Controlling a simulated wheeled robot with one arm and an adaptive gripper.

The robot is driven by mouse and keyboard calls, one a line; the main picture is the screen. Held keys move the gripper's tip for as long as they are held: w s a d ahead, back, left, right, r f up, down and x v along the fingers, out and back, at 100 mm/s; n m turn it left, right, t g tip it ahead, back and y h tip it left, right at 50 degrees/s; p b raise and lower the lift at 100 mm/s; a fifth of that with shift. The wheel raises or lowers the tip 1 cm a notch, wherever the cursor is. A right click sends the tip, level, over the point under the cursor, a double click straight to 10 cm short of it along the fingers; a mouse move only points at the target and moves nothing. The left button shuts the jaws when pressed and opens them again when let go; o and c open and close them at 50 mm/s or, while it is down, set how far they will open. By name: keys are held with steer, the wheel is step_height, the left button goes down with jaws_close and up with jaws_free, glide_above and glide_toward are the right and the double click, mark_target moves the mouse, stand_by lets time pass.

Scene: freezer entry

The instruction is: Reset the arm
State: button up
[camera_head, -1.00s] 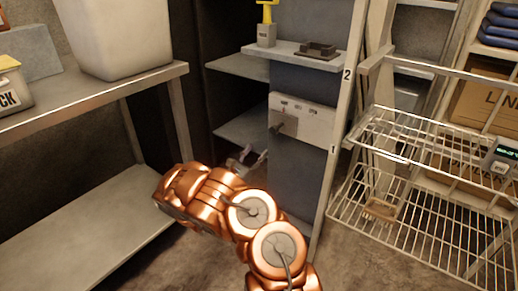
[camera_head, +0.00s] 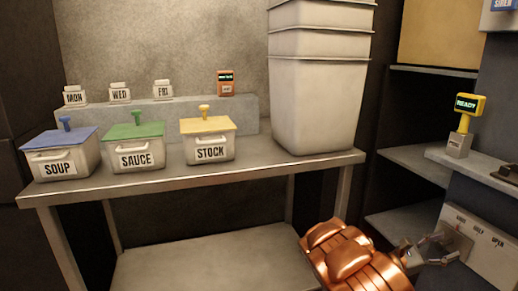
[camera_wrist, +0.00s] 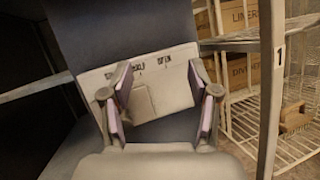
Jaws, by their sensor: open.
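My gripper (camera_wrist: 160,100) is open and empty in the wrist view, with its two purple-padded fingers apart. Behind it is a white panel (camera_wrist: 140,70) with small lettering, mounted on a dark front. I cannot tell the gap between fingers and panel; no contact shows. In the head view my copper arm reaches from the bottom toward the right, and my gripper (camera_head: 432,248) shows small in front of the panel (camera_head: 490,250), where the word OPEN can be read.
A steel table (camera_head: 200,180) holds the SOUP (camera_head: 62,160), SAUCE (camera_head: 135,155) and STOCK (camera_head: 210,148) tubs and a stack of white bins (camera_head: 315,100). A yellow READY display (camera_head: 465,105) stands on a shelf at right. A post (camera_wrist: 271,80) and wire rack (camera_wrist: 290,145) stand right in the wrist view.

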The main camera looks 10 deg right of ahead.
steer(key=s+a+r+m+g+y+p, duration=0.3)
steer(key=s+a+r+m+y+p, duration=0.25)
steer(key=s+r, duration=0.35)
steer(key=s+a+r+m+g+y+p, duration=0.35)
steer(key=s+a+r+m+p, duration=0.2)
steer(key=s+r, duration=0.45)
steer(key=s+a+r+t+y+p, duration=0.2)
steer(key=a+p, duration=0.4)
steer(key=a, duration=0.4)
steer(key=s+a+r+m+t+y+p, duration=0.1)
steer(key=s+a+r+t+y+p, duration=0.2)
steer(key=a, duration=0.8)
steer(key=s+a+r+m+t+y+p, duration=0.1)
steer(key=a+r+t+y+p, duration=0.3)
steer(key=a+y+p, duration=0.4)
steer(key=shift+s+a+r+p, duration=0.4)
steer(key=shift+s+a, duration=0.3)
steer(key=shift+a, duration=0.5)
